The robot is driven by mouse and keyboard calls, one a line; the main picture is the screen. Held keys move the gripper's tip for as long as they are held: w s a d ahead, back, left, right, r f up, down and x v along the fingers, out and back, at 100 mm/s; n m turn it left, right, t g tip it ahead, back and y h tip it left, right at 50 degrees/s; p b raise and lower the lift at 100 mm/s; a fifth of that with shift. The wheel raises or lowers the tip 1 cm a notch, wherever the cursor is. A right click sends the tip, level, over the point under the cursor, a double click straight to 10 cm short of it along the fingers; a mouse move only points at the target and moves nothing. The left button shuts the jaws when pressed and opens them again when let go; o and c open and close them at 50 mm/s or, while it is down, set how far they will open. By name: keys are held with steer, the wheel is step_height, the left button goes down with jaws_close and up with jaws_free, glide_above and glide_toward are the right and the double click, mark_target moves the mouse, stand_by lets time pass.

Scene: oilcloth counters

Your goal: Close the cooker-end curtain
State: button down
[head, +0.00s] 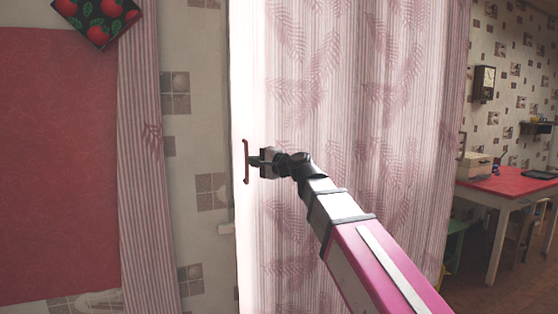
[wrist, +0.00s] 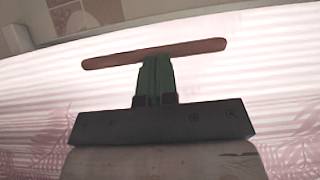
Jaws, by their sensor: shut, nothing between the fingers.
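The pink striped curtain with leaf prints (head: 325,75) hangs in the middle of the head view, and its bright left edge lies by the tiled wall. A reddish-brown bar handle (head: 246,177) stands upright at that edge. It also shows in the wrist view (wrist: 205,47). My gripper (head: 252,160) reaches the handle from the right. In the wrist view, its green fingers (wrist: 155,60) are together, with their tips at the middle of the bar. The bar is not between them. Whether the tips touch it, I cannot tell.
A narrow striped curtain strip (head: 148,170) and a red panel (head: 55,160) are on the left. A patterned tile wall (head: 203,130) lies between the curtains. A red-topped table (head: 505,183) with things on it stands at right.

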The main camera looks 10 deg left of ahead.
steer(key=s+a, duration=1.2)
steer(key=a, duration=0.5)
steer(key=shift+s+a, duration=0.1)
